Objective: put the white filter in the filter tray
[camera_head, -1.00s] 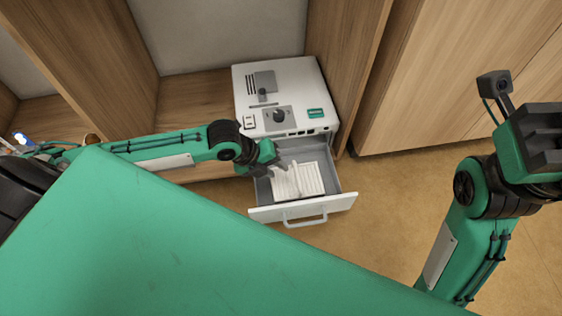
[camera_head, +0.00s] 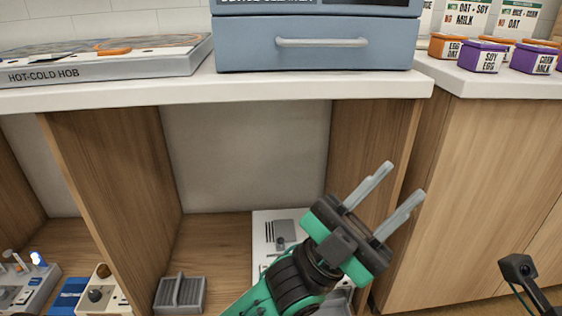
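My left gripper (camera_head: 403,181) is raised in front of the cabinet, with its two grey fingers apart and nothing between them. The white machine (camera_head: 263,238) stands on the wooden floor of the open bay, mostly hidden behind my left arm. Its drawer, the likely filter tray, cannot be made out clearly behind the arm and at the lower picture edge. I cannot see the white filter. Of my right arm only a black wrist camera shows at the lower right; its gripper is out of view.
Above the bay is a white counter (camera_head: 130,93) with a blue drawer unit (camera_head: 315,52) and a hot-cold hob (camera_head: 100,68). Small orange and purple boxes stand at the right. A grey slotted block (camera_head: 180,295) and small devices sit lower left.

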